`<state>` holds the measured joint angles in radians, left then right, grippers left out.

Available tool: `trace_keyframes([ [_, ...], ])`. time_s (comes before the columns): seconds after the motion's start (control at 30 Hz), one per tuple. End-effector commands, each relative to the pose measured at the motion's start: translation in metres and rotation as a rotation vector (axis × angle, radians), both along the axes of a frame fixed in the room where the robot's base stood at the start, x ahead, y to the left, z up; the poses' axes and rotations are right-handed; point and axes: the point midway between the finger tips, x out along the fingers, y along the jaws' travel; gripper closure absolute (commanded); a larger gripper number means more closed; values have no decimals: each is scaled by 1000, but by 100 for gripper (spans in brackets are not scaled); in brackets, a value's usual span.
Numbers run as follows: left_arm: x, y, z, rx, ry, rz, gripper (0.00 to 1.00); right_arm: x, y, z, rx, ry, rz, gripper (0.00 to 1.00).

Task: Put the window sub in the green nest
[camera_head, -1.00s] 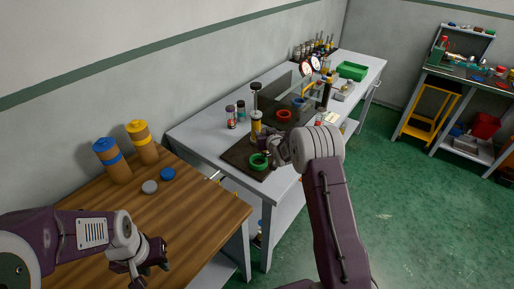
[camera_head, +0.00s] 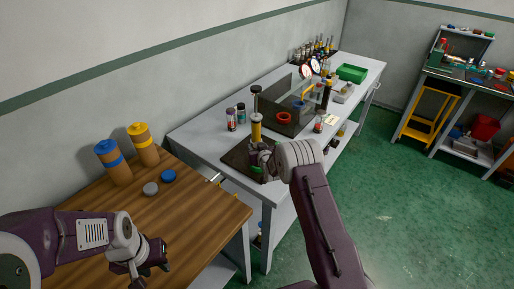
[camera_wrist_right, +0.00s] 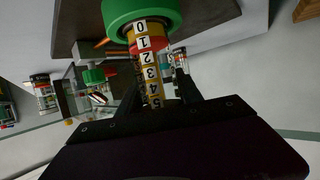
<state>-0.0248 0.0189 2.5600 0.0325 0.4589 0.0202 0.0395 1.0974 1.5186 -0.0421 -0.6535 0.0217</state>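The window sub (camera_head: 256,129), a tall upright piece with a dark cap, a narrower upper part and a yellow body, stands above the dark mat. In the right wrist view its numbered yellow and white scale (camera_wrist_right: 150,72) lies between the fingers of my right gripper (camera_wrist_right: 160,88), which looks shut on it. The green nest (camera_wrist_right: 118,13) is a thick green ring at the sub's far end; I cannot tell if the sub is seated. In the head view my right gripper (camera_head: 262,158) hides most of the nest. My left gripper (camera_head: 150,266) hangs empty and open by the wooden table.
A red ring (camera_head: 284,118) and blue ring (camera_head: 298,103) sit further along the grey bench (camera_head: 205,139). A green tray (camera_head: 351,73) is at the far end. Blue-capped (camera_head: 113,162) and yellow-capped (camera_head: 143,145) cylinders stand on the wooden table.

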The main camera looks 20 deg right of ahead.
Motion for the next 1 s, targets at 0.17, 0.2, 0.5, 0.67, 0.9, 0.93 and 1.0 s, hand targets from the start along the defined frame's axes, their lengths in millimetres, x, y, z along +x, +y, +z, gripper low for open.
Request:
trace_keyframes([
  [0.17,0,0,0,0,0,0,64,0,0,0,0,0,0,36],
  [0.2,0,0,0,0,0,0,64,0,0,0,0,0,0,36],
  [0.5,0,0,3,0,0,0,64,-4,0,6,0,0,0,36],
  [0.67,0,0,1,0,0,0,64,-30,0,16,0,1,0,36],
  [0.9,0,0,-4,0,0,0,64,-75,1,34,1,0,1,36],
  [0.93,0,0,-5,0,0,0,64,-81,1,36,1,0,1,36],
  [1.0,0,0,-6,0,0,0,64,-92,1,41,1,0,1,36],
])
